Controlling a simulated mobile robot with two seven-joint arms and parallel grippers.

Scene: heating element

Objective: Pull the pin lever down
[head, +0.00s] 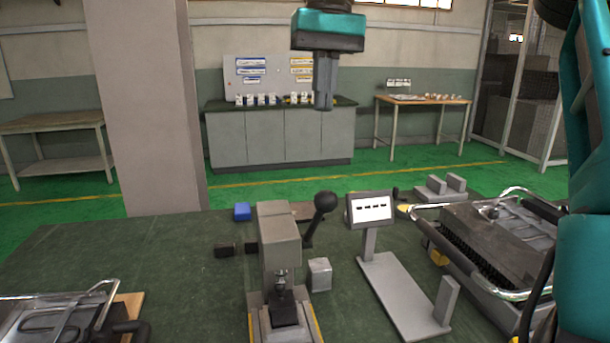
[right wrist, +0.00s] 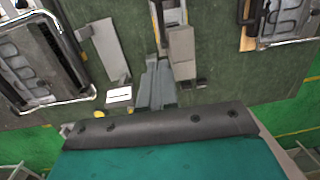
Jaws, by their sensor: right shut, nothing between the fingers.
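The pin lever (head: 315,215) is a dark rod with a black ball knob, and it points up and slightly right from the right side of a grey press (head: 278,235) on the green workbench. My right gripper (head: 323,105) hangs in the head view above the knob and apart from it, with its grey fingers together and empty. In the right wrist view, the fingers (right wrist: 154,88) are shut beside the press (right wrist: 182,52), and the lever cannot be made out there. My left gripper is not in view.
A screen on a stand (head: 370,209) is right of the press. Metal fixtures with tube handles stand at the right (head: 500,240) and front left (head: 60,318). The bench's left middle is clear.

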